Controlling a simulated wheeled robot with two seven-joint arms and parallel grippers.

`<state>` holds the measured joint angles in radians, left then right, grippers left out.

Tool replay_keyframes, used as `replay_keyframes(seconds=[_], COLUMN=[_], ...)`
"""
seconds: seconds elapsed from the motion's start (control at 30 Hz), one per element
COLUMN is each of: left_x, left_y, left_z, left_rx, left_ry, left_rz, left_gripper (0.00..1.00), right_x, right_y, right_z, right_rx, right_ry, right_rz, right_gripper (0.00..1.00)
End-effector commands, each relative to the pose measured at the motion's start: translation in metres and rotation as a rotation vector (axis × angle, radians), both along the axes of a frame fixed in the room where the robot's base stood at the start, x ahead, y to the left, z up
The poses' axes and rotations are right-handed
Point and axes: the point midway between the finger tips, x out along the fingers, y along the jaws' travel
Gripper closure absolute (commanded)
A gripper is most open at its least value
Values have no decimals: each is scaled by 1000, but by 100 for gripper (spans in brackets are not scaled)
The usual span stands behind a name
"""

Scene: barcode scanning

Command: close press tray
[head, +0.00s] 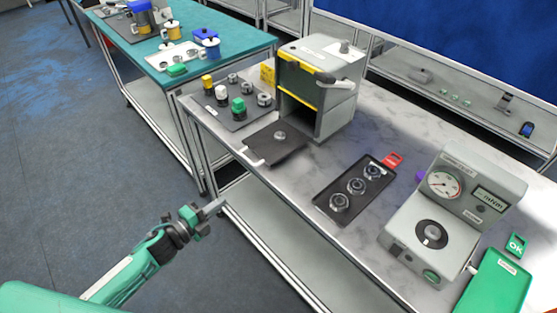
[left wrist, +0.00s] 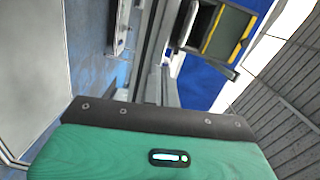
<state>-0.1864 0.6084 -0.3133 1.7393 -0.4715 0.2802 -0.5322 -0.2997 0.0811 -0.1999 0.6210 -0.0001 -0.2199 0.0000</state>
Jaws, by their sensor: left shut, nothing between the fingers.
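The grey press (head: 340,112) with yellow edging stands at the back of the marble-topped table. Its dark press tray (head: 268,152) is slid out in front, with a small round metal part (head: 280,135) on it and a pale handle (head: 252,159) at its front left. My left gripper (head: 214,207) is shut and empty, in the air before the table's front edge, below and left of the tray and apart from it. In the left wrist view the press (left wrist: 222,32) shows at the upper right, turned sideways. My right gripper is not in view.
A dark tray with several parts (head: 240,118) lies left of the press. A black tray of metal rings (head: 322,202) with a red tag lies to the right. A gauge device (head: 440,225) and a green tray (head: 495,285) are at the far right. Marble between them is clear.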

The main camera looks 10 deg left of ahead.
Motion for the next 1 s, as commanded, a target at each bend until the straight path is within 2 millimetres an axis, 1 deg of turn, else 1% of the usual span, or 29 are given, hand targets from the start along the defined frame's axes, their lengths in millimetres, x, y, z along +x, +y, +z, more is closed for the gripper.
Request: replay_keyframes(seconds=[0.03, 0.1, 0.2, 0.37, 0.57, 0.8, 1.0], left_x=[-2, -4, -3, 9, 35, 71, 94], left_y=[-7, -13, -17, -26, -46, -75, -93], left_z=[18, 31, 38, 40, 42, 41, 40], left_rx=[17, 34, 44, 41, 40, 39, 41], left_ry=[-39, -76, -96, -97, -96, -94, -93], left_rz=[-32, -60, -74, -73, -73, -72, -71], left_gripper=[100, 100, 100, 100, 100, 100, 100], right_x=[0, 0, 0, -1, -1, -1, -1], right_y=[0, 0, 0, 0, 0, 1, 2], right_z=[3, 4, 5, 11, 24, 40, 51], right_rx=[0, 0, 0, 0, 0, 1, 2], right_ry=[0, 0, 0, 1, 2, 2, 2], right_rz=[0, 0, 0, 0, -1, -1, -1], right_gripper=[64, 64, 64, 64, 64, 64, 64])
